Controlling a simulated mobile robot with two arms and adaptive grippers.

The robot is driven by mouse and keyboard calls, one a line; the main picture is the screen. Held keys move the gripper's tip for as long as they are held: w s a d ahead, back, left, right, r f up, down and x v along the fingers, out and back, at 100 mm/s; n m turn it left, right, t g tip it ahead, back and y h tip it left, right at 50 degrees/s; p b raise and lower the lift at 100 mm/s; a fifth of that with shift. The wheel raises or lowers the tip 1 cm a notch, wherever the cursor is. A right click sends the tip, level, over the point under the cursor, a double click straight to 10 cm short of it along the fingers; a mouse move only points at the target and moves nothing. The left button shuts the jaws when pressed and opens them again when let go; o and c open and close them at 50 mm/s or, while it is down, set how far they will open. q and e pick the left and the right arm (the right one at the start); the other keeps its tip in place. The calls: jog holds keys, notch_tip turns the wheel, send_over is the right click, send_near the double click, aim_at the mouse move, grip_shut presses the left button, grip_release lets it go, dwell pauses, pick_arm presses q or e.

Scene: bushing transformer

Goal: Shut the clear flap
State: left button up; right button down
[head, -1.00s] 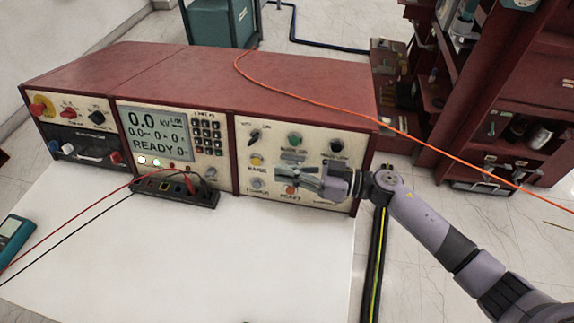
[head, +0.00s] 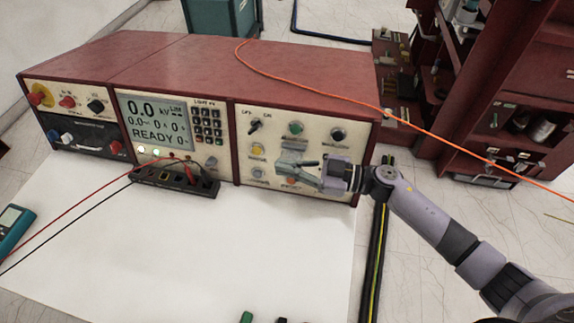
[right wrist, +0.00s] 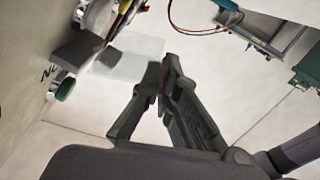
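The clear flap (right wrist: 135,62) shows in the right wrist view as a pale see-through panel just beyond my fingertips. In the head view it is hard to make out against the right control panel (head: 262,192) of the red console. My right gripper (right wrist: 161,66) has its fingertips together, with nothing clearly between them. They overlap the flap's right part in the picture; I cannot tell whether they touch it. In the head view the right gripper (head: 290,168) is in front of the panel, partly covering an orange-red button. My left gripper is not in view.
The red console top (head: 225,70) has an orange cable (head: 310,98) across it. Red and black leads run to a dark terminal block (head: 174,182). A teal meter (head: 12,230) lies at the left edge. The white table (head: 200,250) is mostly clear. Dark red shelves stand at right.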

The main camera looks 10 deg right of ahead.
jog(key=c, duration=1.8)
grip_release()
jog(key=shift+c, duration=0.2)
jog(key=shift+d, duration=0.1)
jog(key=v, duration=1.2)
